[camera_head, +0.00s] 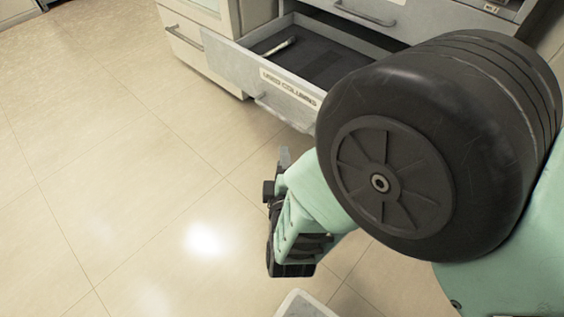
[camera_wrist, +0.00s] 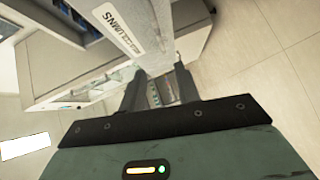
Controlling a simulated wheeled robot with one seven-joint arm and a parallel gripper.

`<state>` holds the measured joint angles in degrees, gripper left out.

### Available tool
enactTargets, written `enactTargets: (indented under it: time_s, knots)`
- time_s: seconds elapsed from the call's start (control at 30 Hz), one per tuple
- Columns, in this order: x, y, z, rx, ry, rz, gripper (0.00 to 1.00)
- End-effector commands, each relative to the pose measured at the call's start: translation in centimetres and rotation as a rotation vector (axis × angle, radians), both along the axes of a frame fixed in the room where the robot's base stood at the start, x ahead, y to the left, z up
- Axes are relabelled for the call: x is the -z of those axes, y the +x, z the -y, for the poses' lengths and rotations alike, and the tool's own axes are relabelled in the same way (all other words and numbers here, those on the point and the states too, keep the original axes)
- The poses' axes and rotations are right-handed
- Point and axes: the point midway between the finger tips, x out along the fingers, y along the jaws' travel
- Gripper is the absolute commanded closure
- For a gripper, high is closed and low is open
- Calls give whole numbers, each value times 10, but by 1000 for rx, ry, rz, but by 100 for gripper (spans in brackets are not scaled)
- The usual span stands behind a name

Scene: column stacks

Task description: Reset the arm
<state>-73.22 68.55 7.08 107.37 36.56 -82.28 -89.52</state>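My arm, mint green with a large black round joint, reaches across the right of the head view. My gripper (camera_head: 283,162) is partly hidden behind my arm there, in front of the drawer and above the floor. In the wrist view its two dark fingers stand apart (camera_wrist: 158,78), with nothing seen held between them. An open drawer (camera_head: 222,62) labelled "USED COLUMNS" is behind the gripper. Its labelled front also shows in the wrist view (camera_wrist: 128,35), just beyond the fingers.
A thin whitish piece (camera_head: 281,46) lies in the drawer on a dark lining. Cabinets stand at the back. The tiled floor (camera_head: 100,150) to the left is clear. A pale edge (camera_head: 303,305) shows at the bottom of the head view.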

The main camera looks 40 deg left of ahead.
Motion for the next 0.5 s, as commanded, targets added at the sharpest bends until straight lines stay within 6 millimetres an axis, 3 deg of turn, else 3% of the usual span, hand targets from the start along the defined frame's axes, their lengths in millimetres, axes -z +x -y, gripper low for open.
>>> enactTargets:
  time_s: [0.33,0.5]
  knots:
    - [0,0,0,0,0,0,68]
    - [-20,19,1,17,45,-161,68]
